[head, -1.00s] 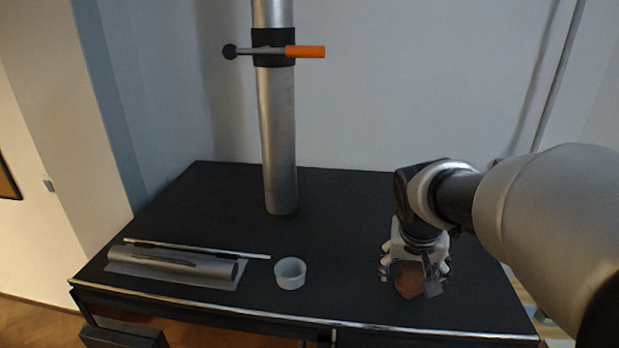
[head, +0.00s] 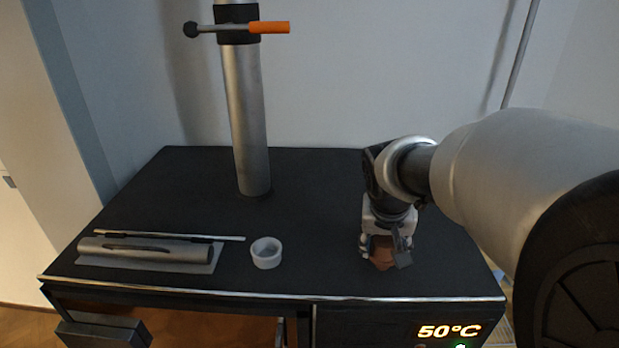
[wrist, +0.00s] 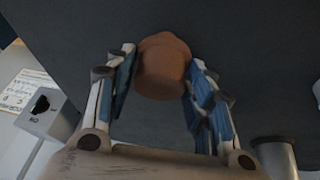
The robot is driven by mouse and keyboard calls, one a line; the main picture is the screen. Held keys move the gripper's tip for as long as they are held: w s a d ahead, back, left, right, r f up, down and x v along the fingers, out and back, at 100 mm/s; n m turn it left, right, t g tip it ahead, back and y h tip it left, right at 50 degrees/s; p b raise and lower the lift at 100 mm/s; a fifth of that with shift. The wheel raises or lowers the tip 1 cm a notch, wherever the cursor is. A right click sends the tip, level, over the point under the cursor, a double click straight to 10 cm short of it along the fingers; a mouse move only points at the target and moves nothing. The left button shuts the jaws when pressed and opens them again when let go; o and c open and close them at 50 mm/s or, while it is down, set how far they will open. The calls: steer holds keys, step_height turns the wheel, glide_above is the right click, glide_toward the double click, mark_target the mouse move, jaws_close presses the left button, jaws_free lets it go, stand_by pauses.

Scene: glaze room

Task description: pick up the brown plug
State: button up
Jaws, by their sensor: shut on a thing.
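The brown plug (head: 382,252) is at the right front of the dark table. My gripper (head: 381,244) is around it from above, with its fingers on either side. In the wrist view, the plug (wrist: 162,66) shows as a round, reddish-brown body between the fingertips of my gripper (wrist: 160,85). The fingers are shut on it. Part of the plug is hidden by the fingers in the head view. I cannot tell whether its underside touches the tabletop.
The dark table (head: 310,220) has a white ring-shaped cup (head: 266,253) left of my gripper. A metal tube (head: 150,248) and a thin rod (head: 190,235) lie at the left. A vertical metal column (head: 246,120) with an orange-handled clamp (head: 268,28) stands at the back.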

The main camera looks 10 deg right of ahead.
steer(key=shift+c, duration=0.9)
steer(key=shift+r, duration=0.1)
